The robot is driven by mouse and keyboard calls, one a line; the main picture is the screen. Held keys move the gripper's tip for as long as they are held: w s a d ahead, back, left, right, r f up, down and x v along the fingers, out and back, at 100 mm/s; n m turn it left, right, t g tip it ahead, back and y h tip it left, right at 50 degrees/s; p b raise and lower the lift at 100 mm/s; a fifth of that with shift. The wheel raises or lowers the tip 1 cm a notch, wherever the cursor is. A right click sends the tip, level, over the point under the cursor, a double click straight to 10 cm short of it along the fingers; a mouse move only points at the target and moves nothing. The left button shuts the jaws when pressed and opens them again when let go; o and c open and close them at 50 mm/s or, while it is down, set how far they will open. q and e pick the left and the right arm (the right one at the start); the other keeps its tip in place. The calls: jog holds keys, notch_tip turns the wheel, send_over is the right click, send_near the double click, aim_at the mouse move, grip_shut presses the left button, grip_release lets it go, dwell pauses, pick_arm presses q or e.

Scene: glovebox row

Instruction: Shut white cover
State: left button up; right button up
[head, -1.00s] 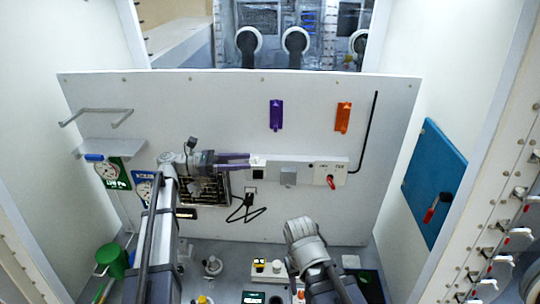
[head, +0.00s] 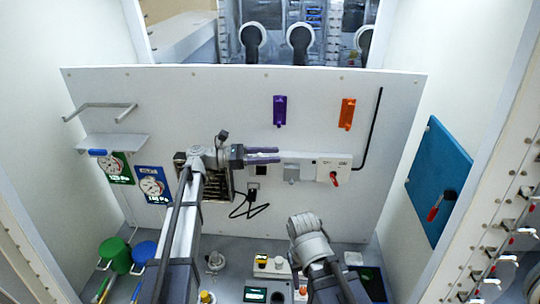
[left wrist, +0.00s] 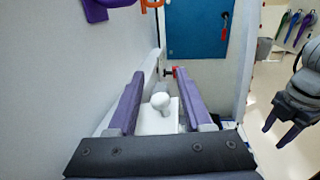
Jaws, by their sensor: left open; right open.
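In the left wrist view, a white block-like piece with a round white knob (left wrist: 160,101) lies between my left gripper's purple fingers; I take it to be the white cover, but cannot tell how far open it stands. My left gripper (head: 280,155) is open in front of the white strip (head: 312,158) on the back panel, its fingers pointing right. Its fingers and wrist hide part of the strip in the head view. I see no clear contact with the knob. My right gripper (left wrist: 282,127) is open and empty, away from the panel.
The strip carries a grey square (head: 291,173) and a red switch (head: 334,177). Purple (head: 280,110) and orange (head: 347,114) handles sit above. A black cable (head: 249,205) hangs below. A blue door (head: 438,180) is on the right wall. Small items stand on the bench below.

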pick_arm(q)
jog(key=shift+c, duration=0.2)
grip_shut()
dwell(0.4)
